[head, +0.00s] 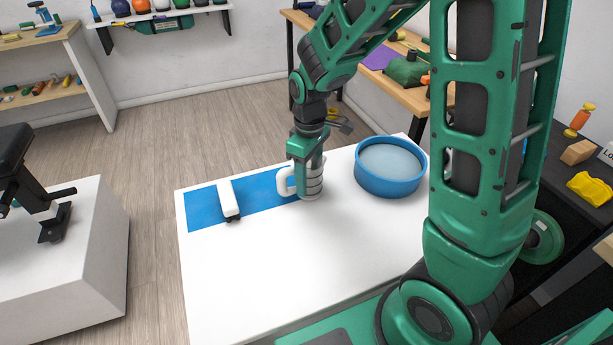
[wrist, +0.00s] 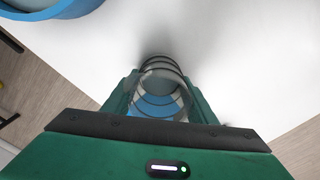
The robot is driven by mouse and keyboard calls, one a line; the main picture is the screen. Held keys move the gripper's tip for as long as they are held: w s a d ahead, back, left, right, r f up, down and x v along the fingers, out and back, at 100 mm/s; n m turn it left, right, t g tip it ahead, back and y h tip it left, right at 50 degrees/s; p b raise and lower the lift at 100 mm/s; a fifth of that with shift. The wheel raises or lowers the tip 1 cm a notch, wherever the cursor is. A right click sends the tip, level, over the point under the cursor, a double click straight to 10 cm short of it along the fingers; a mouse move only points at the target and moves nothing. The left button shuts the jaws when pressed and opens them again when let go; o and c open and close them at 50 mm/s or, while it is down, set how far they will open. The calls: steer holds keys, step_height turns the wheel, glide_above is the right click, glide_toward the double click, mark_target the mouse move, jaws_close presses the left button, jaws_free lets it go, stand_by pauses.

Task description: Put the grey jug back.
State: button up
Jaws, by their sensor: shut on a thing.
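The grey jug (head: 313,184), pale with ring-like bands and a light handle on its left, is upright at the right end of a blue mat (head: 262,197) on the white table. My gripper (head: 307,158) reaches down from above and is shut on the jug. In the wrist view the jug (wrist: 160,75) sits between my green fingers (wrist: 160,100), and blue shows within its outline. I cannot tell whether its base touches the table or is slightly above it.
A white object with a dark end (head: 228,200) lies on the mat, left of the jug. A round blue tub (head: 390,180) stands to the right. The front of the white table (head: 270,265) is clear. A white block (head: 75,250) stands farther left.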

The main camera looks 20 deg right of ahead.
steer(key=o, duration=1.2)
steer(key=shift+f, duration=0.1)
step_height(320, 180, up, 12)
steer(key=shift+r, duration=0.15)
steer(key=s+d+m, duration=0.4)
steer(key=s+d, duration=0.1)
steer(key=s, duration=0.3)
steer(key=s+d+m, duration=0.5)
steer(key=s+d, duration=0.1)
steer(key=s, duration=0.2)
steer(key=s+d+m, duration=0.5)
steer(key=s+d, duration=0.1)
steer(key=s, duration=0.2)
steer(key=shift+s+d, duration=0.15)
steer(key=shift+s, duration=0.15)
